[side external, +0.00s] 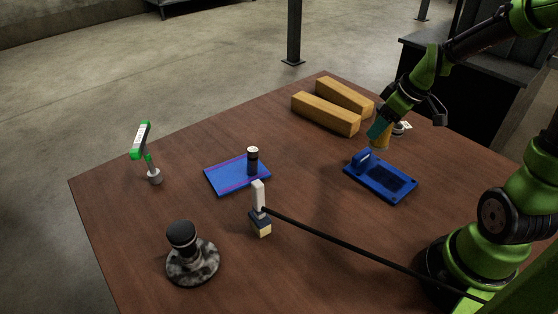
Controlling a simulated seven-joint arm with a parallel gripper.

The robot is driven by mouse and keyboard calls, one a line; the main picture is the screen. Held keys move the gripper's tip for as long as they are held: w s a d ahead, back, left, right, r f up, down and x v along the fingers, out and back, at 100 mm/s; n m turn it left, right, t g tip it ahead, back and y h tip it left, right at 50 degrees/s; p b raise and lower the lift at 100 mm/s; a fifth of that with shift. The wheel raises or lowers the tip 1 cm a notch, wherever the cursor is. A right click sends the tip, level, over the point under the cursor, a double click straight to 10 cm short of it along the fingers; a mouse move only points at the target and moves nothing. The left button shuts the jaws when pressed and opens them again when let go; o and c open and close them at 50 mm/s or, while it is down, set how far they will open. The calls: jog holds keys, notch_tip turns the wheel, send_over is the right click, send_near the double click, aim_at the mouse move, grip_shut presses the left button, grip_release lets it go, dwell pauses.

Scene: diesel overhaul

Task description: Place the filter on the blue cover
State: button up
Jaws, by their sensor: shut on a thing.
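My gripper (379,130) is at the right of the table, pointing down and to the left. It is shut on a yellowish cylinder, which I take to be the filter (384,141); the fingers partly hide it. The filter is just above or behind a dark blue cover-like part (399,184) with a black panel and a raised blue block at its back left. I cannot tell whether the filter touches it. A flat blue sheet (222,181) with purple lines lies further left, with a small dark cylinder with a light top (252,160) standing on it.
Two wooden blocks (327,114) lie at the back. A green-and-white device (142,140) stands at the left. A black knob on a mottled round base (192,262) is at the front left. A small upright part (259,208) stands mid-table, with a black cable-like rod (345,245) running right.

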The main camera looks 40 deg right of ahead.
aim_at(377, 146)
notch_tip(377, 146, down, 8)
jog(key=shift+r, duration=0.2)
jog(key=shift+f, duration=0.1)
jog(key=o, duration=1.1)
jog(key=shift+f, duration=0.1)
jog(key=shift+s+r, duration=0.15)
jog(key=shift+r, duration=0.45)
jog(key=a+v, duration=0.1)
jog(key=v, duration=1)
jog(key=s+a+r+m+t, duration=0.1)
jog(key=s+a+r+m, duration=0.1)
jog(key=a, duration=0.5)
jog(key=s+a+r+m+t+y, duration=0.1)
jog(key=s+a+r+m, duration=0.1)
jog(key=a+r+m, duration=0.2)
jog(key=a+r, duration=0.2)
jog(key=a, duration=0.2)
jog(key=shift+s+r+t, duration=0.15)
jog(key=shift+r+t, duration=0.1)
jog(key=shift+t, duration=0.05)
